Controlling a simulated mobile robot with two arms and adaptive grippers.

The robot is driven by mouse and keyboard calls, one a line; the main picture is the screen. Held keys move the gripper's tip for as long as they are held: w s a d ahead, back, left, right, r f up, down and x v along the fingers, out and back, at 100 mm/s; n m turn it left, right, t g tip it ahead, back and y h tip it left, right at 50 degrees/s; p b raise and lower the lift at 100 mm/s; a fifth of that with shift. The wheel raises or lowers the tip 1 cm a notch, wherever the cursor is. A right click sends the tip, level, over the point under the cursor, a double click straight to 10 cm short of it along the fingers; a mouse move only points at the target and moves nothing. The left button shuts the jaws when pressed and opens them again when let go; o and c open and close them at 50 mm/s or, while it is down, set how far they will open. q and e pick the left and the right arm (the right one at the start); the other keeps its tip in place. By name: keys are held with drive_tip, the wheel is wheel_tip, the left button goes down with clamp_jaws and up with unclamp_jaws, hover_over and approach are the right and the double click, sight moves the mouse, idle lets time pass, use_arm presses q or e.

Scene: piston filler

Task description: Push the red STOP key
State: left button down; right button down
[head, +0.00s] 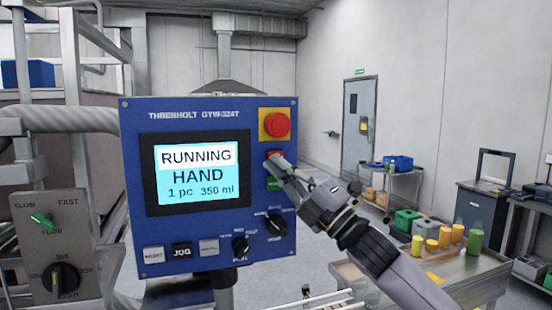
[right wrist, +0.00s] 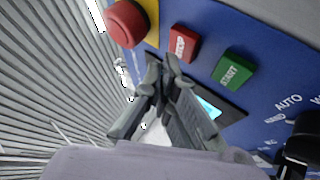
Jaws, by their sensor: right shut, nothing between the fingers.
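The red STOP key (head: 275,154) is on the right side of the blue control panel (head: 200,113), partly covered by my right gripper (head: 272,163). In the right wrist view the red STOP key (right wrist: 183,43) shows just beyond the fingertips of my right gripper (right wrist: 163,62). The fingers are shut and empty, pointing at the panel close to the key; I cannot tell whether they touch it. The screen (head: 196,172) reads RUNNING, HAND, 1 pc, 350 ml. My left gripper is out of view.
A red mushroom button (head: 277,124) on a yellow plate sits above the STOP key. The green START key (head: 273,184) is just below it. Rotary knobs (head: 277,223) are lower on the panel. A grey box with switches (head: 62,245) stands left.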

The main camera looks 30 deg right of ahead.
drive_tip(key=shift+w+d, duration=0.1)
drive_tip(key=shift+w, duration=0.25)
drive_tip(key=shift+w+d+p, duration=0.1)
drive_tip(key=shift+w+p, duration=0.25)
idle(0.6)
idle(0.4)
drive_tip(key=shift+s+a+b, duration=0.2)
drive_tip(key=shift+s+b, duration=0.35)
drive_tip(key=shift+s, duration=0.25)
drive_tip(key=s+b, duration=0.1)
drive_tip(key=s, duration=0.1)
drive_tip(key=s+a+b, duration=0.1)
drive_tip(key=s+b, duration=0.1)
drive_tip(key=shift+s+a, duration=0.1)
drive_tip(key=shift+s, duration=0.3)
